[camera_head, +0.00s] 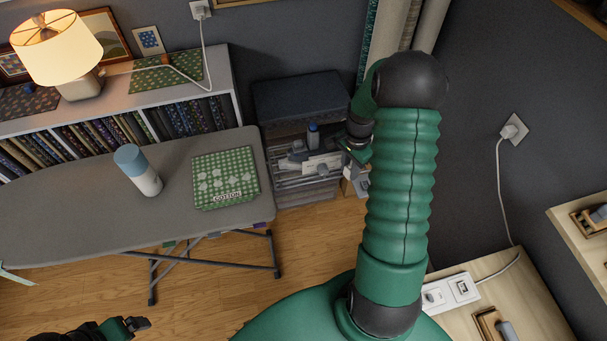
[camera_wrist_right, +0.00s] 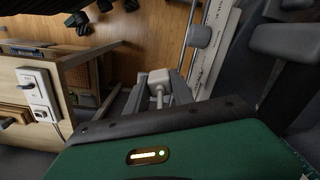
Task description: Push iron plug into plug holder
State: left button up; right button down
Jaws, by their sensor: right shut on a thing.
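My right gripper (camera_wrist_right: 159,88) is shut on a small pale plug (camera_wrist_right: 159,77) in the right wrist view, taken to be the iron plug. In the head view the right arm rises and bends, and its gripper is mostly hidden behind it. A white socket strip (camera_head: 451,292), perhaps the plug holder, lies on a wooden surface at the lower right. It also shows at the left of the right wrist view (camera_wrist_right: 39,95), well apart from the plug. My left gripper (camera_head: 128,326) is low at the left, away from these; its jaw state is unclear.
An ironing board (camera_head: 90,205) carries a spray can (camera_head: 138,170) and a green checked cotton packet (camera_head: 225,177). A drawer unit (camera_head: 300,150) stands behind. A corded wall outlet (camera_head: 514,130) is at the right. Wooden floor lies clear in front.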

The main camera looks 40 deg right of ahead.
aim_at(365, 185)
jog(key=s+d+f+m, duration=0.2)
jog(key=d+m, duration=0.1)
jog(key=s+d+f+m+b, duration=0.1)
jog(key=s+d, duration=0.1)
jog(key=shift+d+f, duration=0.15)
jog(key=shift+f, duration=0.4)
pick_arm(q)
jog(key=shift+w+a+f, duration=0.2)
jog(key=shift+w+f, duration=0.3)
jog(key=shift+w, duration=0.2)
pick_arm(e)
jog(key=shift+a+r, duration=0.1)
jog(key=shift+a, duration=0.1)
pick_arm(q)
jog(key=shift+a, duration=0.15)
pick_arm(e)
jog(key=shift+r, duration=0.1)
pick_arm(q)
jog(key=shift+d, duration=0.2)
pick_arm(e)
jog(key=shift+d, duration=0.1)
pick_arm(q)
jog(key=shift+a, duration=0.1)
